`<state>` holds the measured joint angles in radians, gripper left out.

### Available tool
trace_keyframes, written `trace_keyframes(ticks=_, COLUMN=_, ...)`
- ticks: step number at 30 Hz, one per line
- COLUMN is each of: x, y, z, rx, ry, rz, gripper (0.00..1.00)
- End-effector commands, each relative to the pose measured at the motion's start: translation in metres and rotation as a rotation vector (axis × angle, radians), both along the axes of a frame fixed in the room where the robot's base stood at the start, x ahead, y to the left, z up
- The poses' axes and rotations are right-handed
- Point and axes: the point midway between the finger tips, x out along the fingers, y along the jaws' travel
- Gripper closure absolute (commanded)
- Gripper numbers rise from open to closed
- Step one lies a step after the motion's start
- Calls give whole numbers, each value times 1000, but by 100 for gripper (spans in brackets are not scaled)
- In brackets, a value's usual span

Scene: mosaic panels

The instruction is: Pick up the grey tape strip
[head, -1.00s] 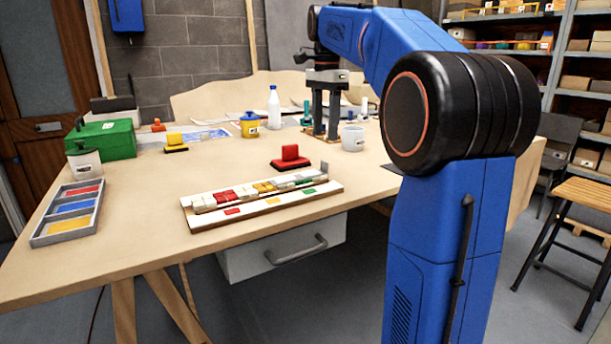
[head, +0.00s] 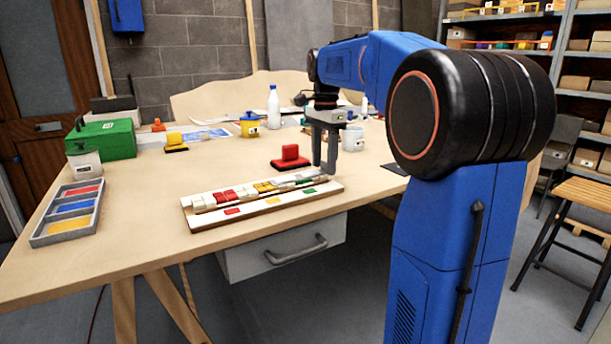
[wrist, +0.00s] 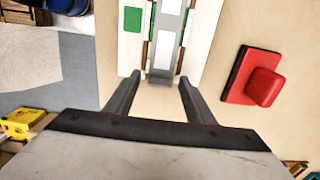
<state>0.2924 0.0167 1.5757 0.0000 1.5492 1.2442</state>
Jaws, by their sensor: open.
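The grey tape strip (head: 306,177) lies along the right end of the mosaic panel (head: 240,213). In the wrist view the strip (wrist: 166,50) runs over white tiles, with a grey tab at its near end. My gripper (head: 322,168) is open and points down at the panel's right end. In the wrist view my gripper (wrist: 160,80) has one finger on each side of the tab, with nothing clamped. I cannot tell whether the fingertips are level with the tab. The fingers partly hide the tab in the head view.
A red-handled block (head: 290,158) stands just behind the panel; it also shows right of the strip in the wrist view (wrist: 263,86). A white cup (head: 353,138) stands behind my gripper. A tray of coloured tiles (head: 68,212) lies at the left. The front table edge is close to the panel.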

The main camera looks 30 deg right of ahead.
Motion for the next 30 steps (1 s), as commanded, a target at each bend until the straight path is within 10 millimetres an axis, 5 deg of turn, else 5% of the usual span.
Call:
trace_keyframes(ticks=4, x=0, y=0, z=0, rx=0, ry=0, rz=0, gripper=51)
trace_keyframes(ticks=10, x=0, y=0, z=0, rx=0, ry=0, rz=0, gripper=94)
trace_keyframes(ticks=23, x=1, y=0, z=5, rx=0, ry=-1, rz=0, gripper=94)
trace_keyframes(ticks=30, x=1, y=0, z=42, rx=-1, ry=-3, rz=0, gripper=94)
